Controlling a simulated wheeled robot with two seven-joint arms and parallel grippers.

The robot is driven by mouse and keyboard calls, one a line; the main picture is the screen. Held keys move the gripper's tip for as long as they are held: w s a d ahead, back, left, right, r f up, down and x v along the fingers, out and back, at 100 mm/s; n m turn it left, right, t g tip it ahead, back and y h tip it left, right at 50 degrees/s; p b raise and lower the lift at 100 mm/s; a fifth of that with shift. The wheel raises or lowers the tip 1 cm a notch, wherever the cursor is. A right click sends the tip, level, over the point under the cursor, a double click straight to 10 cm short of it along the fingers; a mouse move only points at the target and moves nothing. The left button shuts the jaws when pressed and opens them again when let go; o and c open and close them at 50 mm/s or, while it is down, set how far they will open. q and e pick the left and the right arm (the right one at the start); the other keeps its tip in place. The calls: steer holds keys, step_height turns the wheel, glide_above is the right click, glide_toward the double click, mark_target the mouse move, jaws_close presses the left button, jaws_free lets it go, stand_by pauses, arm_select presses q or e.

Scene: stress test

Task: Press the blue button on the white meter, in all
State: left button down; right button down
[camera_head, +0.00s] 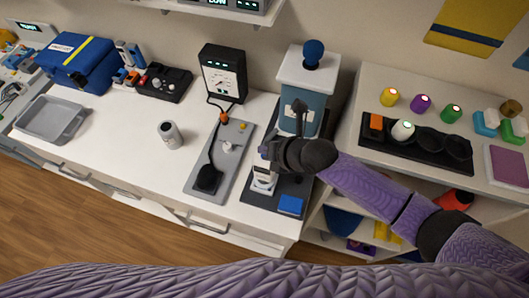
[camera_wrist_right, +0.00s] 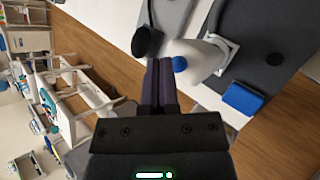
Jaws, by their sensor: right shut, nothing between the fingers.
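The white meter (camera_head: 263,184) stands on a dark mat (camera_head: 255,198), partly hidden behind my right gripper (camera_head: 267,152) in the head view. In the right wrist view the white meter (camera_wrist_right: 205,58) shows a rounded white body with a small round blue button (camera_wrist_right: 180,64) facing the camera. My right gripper (camera_wrist_right: 160,65) is shut and empty, its dark fingertips just left of the blue button in that view. I cannot tell whether they touch it. The left gripper is not in view.
A flat blue block (camera_head: 290,204) lies near the mat's front edge. A blue-and-white machine with a blue knob (camera_head: 313,49) stands behind. A grey board (camera_head: 231,160) with a black paddle is to the left. A small can (camera_head: 170,135) stands on clear white counter.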

steer(key=shift+f, duration=0.25)
steer(key=shift+f+b, duration=0.5)
steer(key=shift+b, duration=0.1)
stand_by(0.4)
steer(key=shift+r, duration=0.1)
steer(key=shift+r+p, duration=0.8)
step_height(320, 180, up, 5)
steer(key=p, duration=0.4)
steer(key=shift+r+p, duration=0.15)
steer(key=shift+p, duration=0.25)
